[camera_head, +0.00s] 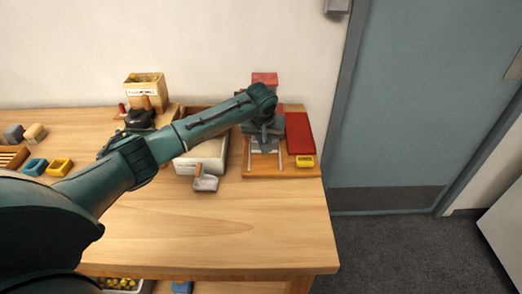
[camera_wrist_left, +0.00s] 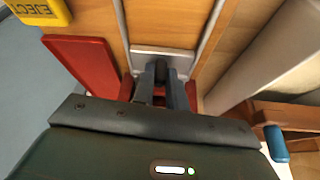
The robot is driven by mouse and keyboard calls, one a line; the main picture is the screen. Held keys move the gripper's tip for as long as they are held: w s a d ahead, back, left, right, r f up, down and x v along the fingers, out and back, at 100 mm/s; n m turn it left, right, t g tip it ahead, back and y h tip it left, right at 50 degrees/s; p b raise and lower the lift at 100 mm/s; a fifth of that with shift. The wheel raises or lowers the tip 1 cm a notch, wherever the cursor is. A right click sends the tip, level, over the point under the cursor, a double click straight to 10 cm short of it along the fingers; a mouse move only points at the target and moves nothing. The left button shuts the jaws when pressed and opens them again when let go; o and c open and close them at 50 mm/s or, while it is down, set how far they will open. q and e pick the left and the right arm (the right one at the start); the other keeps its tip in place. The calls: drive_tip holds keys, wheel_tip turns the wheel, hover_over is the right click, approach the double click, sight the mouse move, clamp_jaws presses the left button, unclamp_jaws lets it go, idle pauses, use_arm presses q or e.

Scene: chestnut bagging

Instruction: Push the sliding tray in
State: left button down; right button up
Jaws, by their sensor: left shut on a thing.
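The sliding tray (camera_wrist_left: 150,50) shows as a pale grey plate between two metal rails in the left wrist view. The rails (camera_head: 251,160) lie on a wooden base (camera_head: 285,171) at the right end of the table in the head view. My left gripper (camera_head: 265,139) is over the rails, its arm reaching across from the left. In the left wrist view its two fingers (camera_wrist_left: 163,85) are close together at the tray's edge, shut on a small dark part that looks like the tray's handle. My right gripper is in neither view.
A red panel (camera_head: 299,133) and a yellow EJECT block (camera_head: 305,161) sit beside the rails. A white box (camera_head: 208,157) and a grey scoop (camera_head: 206,184) stand left of the base. The table's front (camera_head: 220,235) is clear.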

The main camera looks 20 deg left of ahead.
use_arm(q)
drive_tip(key=shift+w+a, duration=0.25)
drive_tip(key=shift+w, duration=0.3)
drive_tip(key=shift+w+a+r, duration=0.1)
drive_tip(key=shift+r, duration=0.05)
drive_tip(key=c, duration=1.4)
unclamp_jaws()
drive_tip(key=shift+w, duration=0.1)
drive_tip(key=v, duration=1.3)
